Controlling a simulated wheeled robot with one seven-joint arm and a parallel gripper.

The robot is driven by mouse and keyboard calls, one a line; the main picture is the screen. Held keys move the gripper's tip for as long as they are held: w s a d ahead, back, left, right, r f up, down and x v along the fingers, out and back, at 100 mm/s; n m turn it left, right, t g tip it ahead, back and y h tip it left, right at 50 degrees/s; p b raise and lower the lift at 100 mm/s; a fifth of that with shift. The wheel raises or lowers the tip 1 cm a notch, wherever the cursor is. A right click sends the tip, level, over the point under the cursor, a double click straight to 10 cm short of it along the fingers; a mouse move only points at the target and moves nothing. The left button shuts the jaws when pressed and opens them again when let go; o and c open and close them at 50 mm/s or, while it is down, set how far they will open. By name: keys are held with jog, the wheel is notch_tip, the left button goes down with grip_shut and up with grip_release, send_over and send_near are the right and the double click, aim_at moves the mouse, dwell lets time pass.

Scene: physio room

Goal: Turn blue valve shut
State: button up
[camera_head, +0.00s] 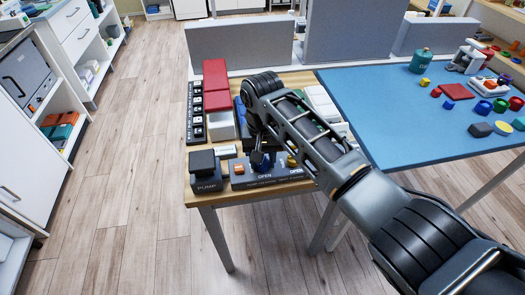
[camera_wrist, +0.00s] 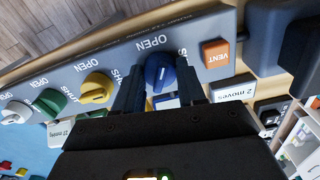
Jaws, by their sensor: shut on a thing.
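The blue valve (camera_wrist: 160,73) is a round knob on a sloped grey panel (camera_wrist: 120,45), with an OPEN label beside it and a SHUT label partly covered by a finger. My gripper (camera_wrist: 160,84) has one dark finger on each side of the knob and is shut on it. Which way the knob's pointer faces is hard to tell. In the head view my gripper (camera_head: 262,161) reaches down to the panel (camera_head: 272,178) at the table's front edge and mostly hides the knob.
A yellow knob (camera_wrist: 97,88), a green knob (camera_wrist: 50,102) and a white knob (camera_wrist: 17,112) line the panel beside the blue one. An orange VENT button (camera_wrist: 215,53) is close on the other side. A black PUMP box (camera_head: 205,172) stands left of the panel. Red blocks (camera_head: 215,85) stand behind.

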jog(key=m+p, duration=0.2)
jog(key=m, duration=0.3)
jog(key=shift+m, duration=0.3)
jog(key=m, duration=0.3)
jog(key=shift+m, duration=1.7)
jog(key=shift+r, duration=0.1)
jog(key=o, duration=1.1)
jog(key=shift+c, duration=0.2)
notch_tip(320, 180, up, 8)
jog(key=shift+f+b, duration=0.15)
jog(key=shift+b, duration=0.3)
